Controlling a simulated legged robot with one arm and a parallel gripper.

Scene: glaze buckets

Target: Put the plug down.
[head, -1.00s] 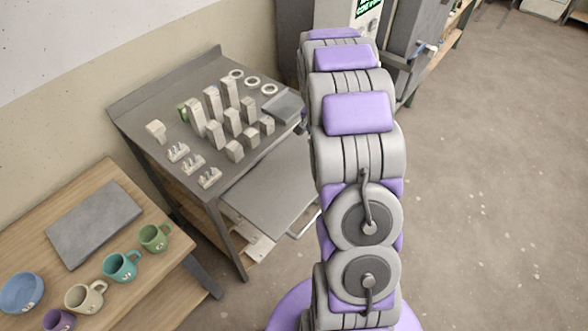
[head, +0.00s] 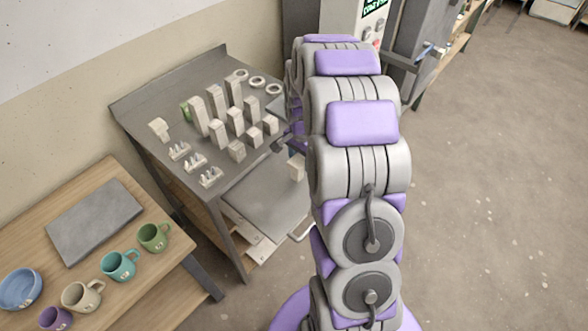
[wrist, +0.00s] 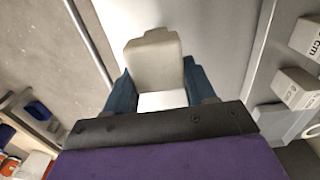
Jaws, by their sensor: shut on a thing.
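The plug is a pale off-white block. In the wrist view, the plug (wrist: 153,55) is held between the two dark blue fingers of my gripper (wrist: 160,88). In the head view, the plug (head: 296,168) shows just left of my arm, over the grey pulled-out shelf (head: 262,205) of the metal bench. My gripper (head: 284,146) is partly hidden there by my arm. The shelf surface also fills the background behind the plug in the wrist view (wrist: 215,40). I cannot tell whether the plug touches the shelf.
The metal bench (head: 140,100) carries several upright pale blocks (head: 236,120), rings (head: 257,82), spiked stilts (head: 194,162) and a green piece (head: 186,111). A wooden table (head: 170,265) at lower left holds mugs (head: 118,265), a blue bowl (head: 20,288) and a grey slab (head: 95,220).

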